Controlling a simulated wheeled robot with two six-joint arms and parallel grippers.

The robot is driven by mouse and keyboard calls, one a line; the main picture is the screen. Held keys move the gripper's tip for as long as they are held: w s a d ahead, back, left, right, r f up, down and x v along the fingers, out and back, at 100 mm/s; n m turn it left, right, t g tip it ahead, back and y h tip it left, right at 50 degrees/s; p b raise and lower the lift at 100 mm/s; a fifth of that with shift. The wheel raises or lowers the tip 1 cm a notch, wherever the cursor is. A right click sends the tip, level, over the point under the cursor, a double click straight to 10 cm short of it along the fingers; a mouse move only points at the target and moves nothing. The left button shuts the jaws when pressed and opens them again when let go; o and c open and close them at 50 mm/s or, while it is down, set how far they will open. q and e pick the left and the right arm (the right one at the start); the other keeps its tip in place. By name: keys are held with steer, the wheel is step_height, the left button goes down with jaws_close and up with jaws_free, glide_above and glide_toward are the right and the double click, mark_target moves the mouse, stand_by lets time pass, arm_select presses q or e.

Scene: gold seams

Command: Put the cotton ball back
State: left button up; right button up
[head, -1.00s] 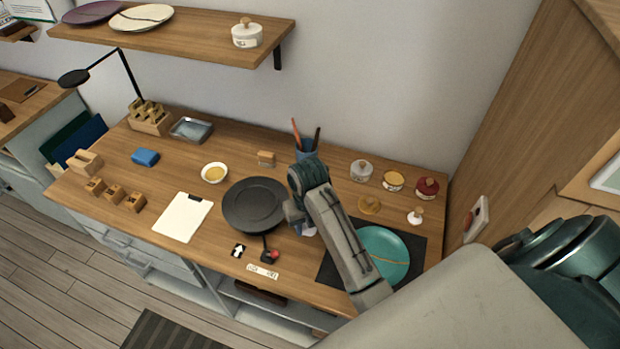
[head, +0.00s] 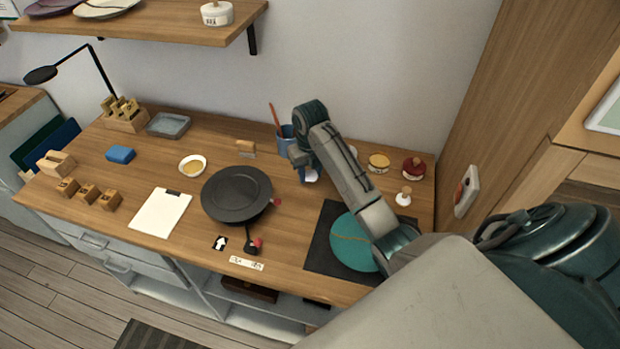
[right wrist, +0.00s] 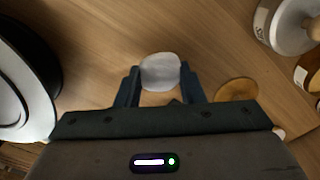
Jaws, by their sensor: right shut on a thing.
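The cotton ball, a soft white lump (right wrist: 160,72), is between the fingertips of my right gripper (right wrist: 160,88) in the right wrist view. The gripper is shut on it, above the wooden bench. In the head view my right gripper (head: 303,168) is near the blue pen cup, with a bit of white (head: 311,176) at its tip. A pale jar with a wooden knob (right wrist: 290,25) stands at upper right in the wrist view; in the head view my arm mostly covers it. An amber disc (right wrist: 237,90) lies right of the gripper. My left gripper is not in view.
A black wheel (head: 236,195) stands left of the gripper. A blue cup (head: 286,143) holds sticks behind. A teal plate (head: 350,243) lies on a dark mat (head: 318,245). A gold-topped pot (head: 379,163), red pot (head: 413,168) and small white pot (head: 404,197) stand right.

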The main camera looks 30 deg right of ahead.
steer(key=shift+f, duration=1.05)
steer(key=o, duration=0.9)
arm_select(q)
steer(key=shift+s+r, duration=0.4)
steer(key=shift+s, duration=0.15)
